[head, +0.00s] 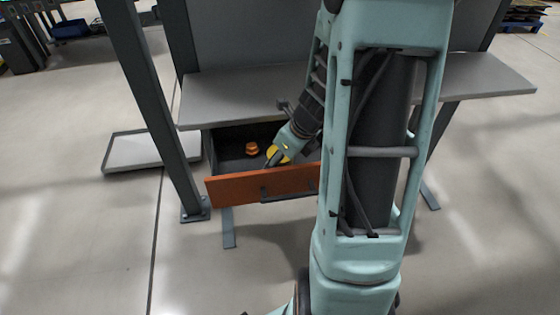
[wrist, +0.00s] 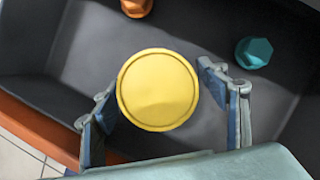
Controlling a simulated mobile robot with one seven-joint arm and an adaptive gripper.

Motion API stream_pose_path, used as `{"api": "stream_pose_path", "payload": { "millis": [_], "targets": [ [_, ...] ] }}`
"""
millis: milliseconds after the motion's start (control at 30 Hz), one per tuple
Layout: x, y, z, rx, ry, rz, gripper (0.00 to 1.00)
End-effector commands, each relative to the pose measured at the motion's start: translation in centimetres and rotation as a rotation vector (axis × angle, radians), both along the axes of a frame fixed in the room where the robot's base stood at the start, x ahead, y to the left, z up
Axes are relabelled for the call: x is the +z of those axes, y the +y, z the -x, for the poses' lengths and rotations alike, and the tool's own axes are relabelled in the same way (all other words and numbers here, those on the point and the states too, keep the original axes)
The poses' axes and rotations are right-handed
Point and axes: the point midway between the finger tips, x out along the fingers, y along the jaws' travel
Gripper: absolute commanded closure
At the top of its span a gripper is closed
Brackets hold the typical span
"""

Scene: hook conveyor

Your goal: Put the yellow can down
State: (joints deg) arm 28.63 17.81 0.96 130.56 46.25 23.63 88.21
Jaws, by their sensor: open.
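The yellow can (wrist: 158,90) is seen from above in the wrist view, its round top facing me. It is inside the open drawer (head: 262,188), which has an orange front and a dark interior. My gripper (wrist: 160,88) is open, with one finger on each side of the can. A gap shows beside the right finger; the left finger is close to the can. In the head view the can (head: 280,153) is partly hidden by my gripper (head: 273,156). The can's base is hidden, so its contact with the drawer floor cannot be seen.
An orange object (head: 252,148) lies in the drawer, also at the top of the wrist view (wrist: 137,7). A teal object (wrist: 253,52) is to the can's right. The grey tabletop (head: 240,92) overhangs the drawer. A dark post (head: 150,100) stands at left.

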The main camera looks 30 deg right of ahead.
Motion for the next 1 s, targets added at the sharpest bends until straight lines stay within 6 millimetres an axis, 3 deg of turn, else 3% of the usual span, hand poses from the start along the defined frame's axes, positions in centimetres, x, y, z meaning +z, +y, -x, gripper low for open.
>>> {"api": "stream_pose_path", "payload": {
  "millis": [167, 400, 600, 1000],
  "targets": [
    [2.2, -0.3, 0.5, 0.001, -0.003, 0.003, 0.32],
    [7.3, -1.1, 2.3, 0.0, -0.004, 0.003, 0.32],
    [10.3, -1.6, 3.6, 0.0, -0.003, 0.001, 0.32],
    [11.4, -1.8, 4.3, 0.0, 0.0, 0.0, 0.32]
  ]
}}
